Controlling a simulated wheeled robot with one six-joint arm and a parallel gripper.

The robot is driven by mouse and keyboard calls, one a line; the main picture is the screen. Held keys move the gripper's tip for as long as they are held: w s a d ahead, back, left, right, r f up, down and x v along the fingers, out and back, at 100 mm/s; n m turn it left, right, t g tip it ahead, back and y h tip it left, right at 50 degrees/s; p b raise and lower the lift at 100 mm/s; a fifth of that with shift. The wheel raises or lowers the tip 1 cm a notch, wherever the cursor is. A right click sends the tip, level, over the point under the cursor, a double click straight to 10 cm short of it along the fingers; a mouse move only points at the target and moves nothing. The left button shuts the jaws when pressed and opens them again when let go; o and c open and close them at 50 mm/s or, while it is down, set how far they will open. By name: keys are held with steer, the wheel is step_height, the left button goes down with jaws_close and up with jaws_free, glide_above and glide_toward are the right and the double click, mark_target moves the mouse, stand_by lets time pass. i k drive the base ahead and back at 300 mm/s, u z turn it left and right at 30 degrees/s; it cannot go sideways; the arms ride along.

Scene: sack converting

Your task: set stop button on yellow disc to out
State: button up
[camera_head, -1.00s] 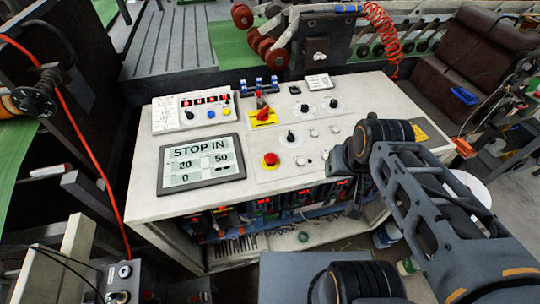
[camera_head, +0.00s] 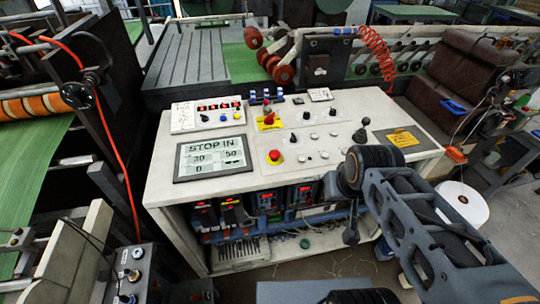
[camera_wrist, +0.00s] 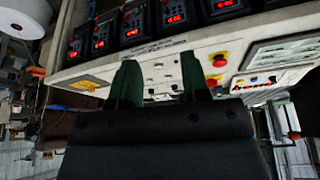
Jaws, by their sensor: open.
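The stop button (camera_head: 275,156) is a red mushroom head on a yellow disc, on the front middle of the pale console in the head view. It also shows in the wrist view (camera_wrist: 219,59), right of my fingers and apart from them. The display (camera_head: 212,157) left of it reads STOP IN, with 20, 50 and 0 below. My gripper (camera_wrist: 161,78) has two dark green fingers, spread with nothing between them. In the head view my arm is at the console's front right, and the fingertips cannot be made out.
A red-handled switch on a yellow plate (camera_head: 269,121) stands behind the button. Black knobs and pale buttons lie to its right, and a black lever (camera_head: 361,131) stands farther right. Drive units (camera_head: 270,200) sit under the console top. A white roll (camera_head: 462,203) is at right.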

mark_target(274, 154)
steer(key=u, duration=0.75)
steer(key=i, duration=0.5)
